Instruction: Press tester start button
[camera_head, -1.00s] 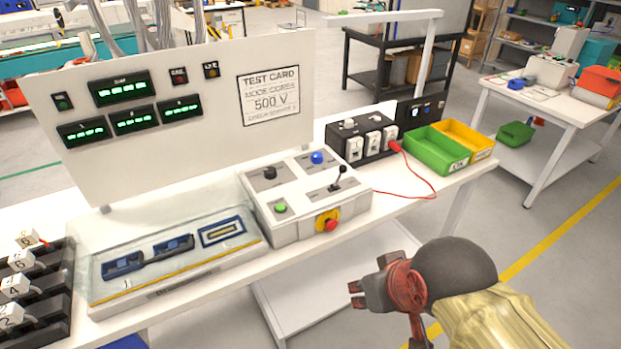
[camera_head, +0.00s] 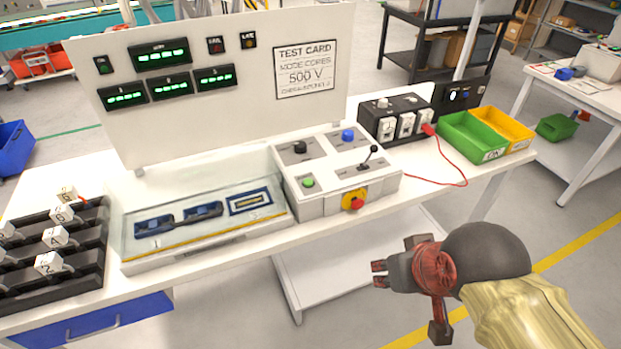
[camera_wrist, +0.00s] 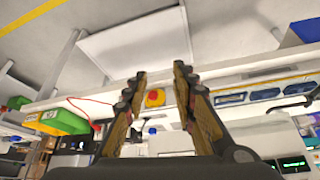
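The tester control box (camera_head: 345,204) stands on the white bench. On its top are a green button (camera_head: 308,183), a blue button (camera_head: 348,135), a black knob (camera_head: 300,147) and a black lever (camera_head: 369,157). A red stop button on a yellow plate (camera_head: 354,200) is on its front face; it also shows in the wrist view (camera_wrist: 155,98). Which button is start is not legible. My gripper (camera_head: 379,274) is in front of and below the bench edge, apart from the box. In the wrist view its fingers (camera_wrist: 160,85) are spread with nothing between them.
A glass-covered fixture (camera_head: 205,222) and a black rack of numbered blocks (camera_head: 55,255) stand left of the box. A red cable (camera_head: 465,170), a green bin (camera_head: 470,138) and a yellow bin (camera_head: 505,130) are to its right. The test card panel (camera_head: 235,110) rises behind.

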